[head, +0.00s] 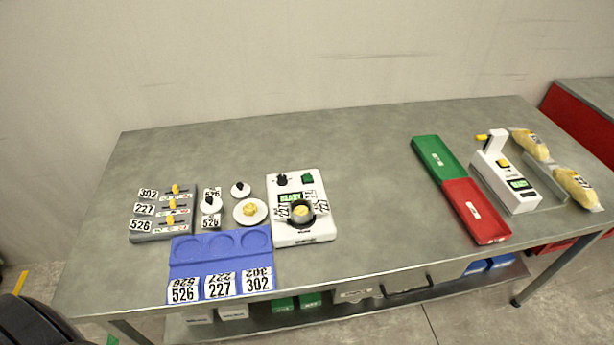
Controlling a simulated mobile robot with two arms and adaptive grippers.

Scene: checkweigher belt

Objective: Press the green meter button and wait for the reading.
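The white meter (286,238) stands on the grey table, left of its middle. The green button (307,178) is at its upper right, beside a black knob (282,180). Its green display (290,198) seems to read READY. A round dark-rimmed cup holder (301,213) with yellowish contents sits below the display, with tags reading 227 around it. Nothing touches the button. Neither of my grippers shows in the head view.
Left of the meter are a blue tray (221,244) with numbered tags, a grey slider block (150,237), small dishes and a white plate (238,217). A green tray (424,147), red tray (483,228) and white weigher (520,203) with bags stand right. The table's middle is clear.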

